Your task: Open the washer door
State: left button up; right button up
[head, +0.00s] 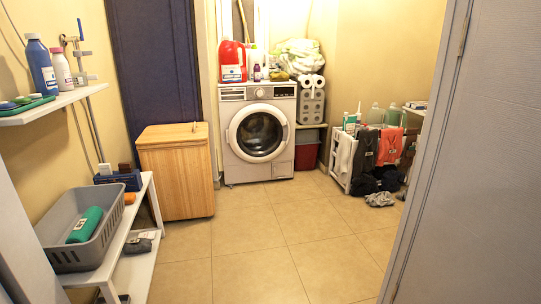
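The white washer (285,170) stands at the back of the room against the far wall, in the head view. Its round door (258,133) has a pale ring frame around dark glass and sits flush with the front, so it looks closed. A control panel with a knob runs along the top edge of the washer. Neither of my grippers shows in the head view.
A wooden cabinet (176,172) stands left of the washer. A grey basket (88,222) sits on a low white shelf at left. A drying rack with clothes (367,160) stands at right. A grey door (478,150) fills the right side. The tiled floor (255,245) between is clear.

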aim_at(232, 134)
jog(key=i+u, duration=0.15)
jog(key=i, duration=1.45)
jog(key=i+z, duration=0.1)
jog(key=i, duration=0.9)
jog(key=i+j+z, duration=0.1)
jog(key=i, duration=0.85)
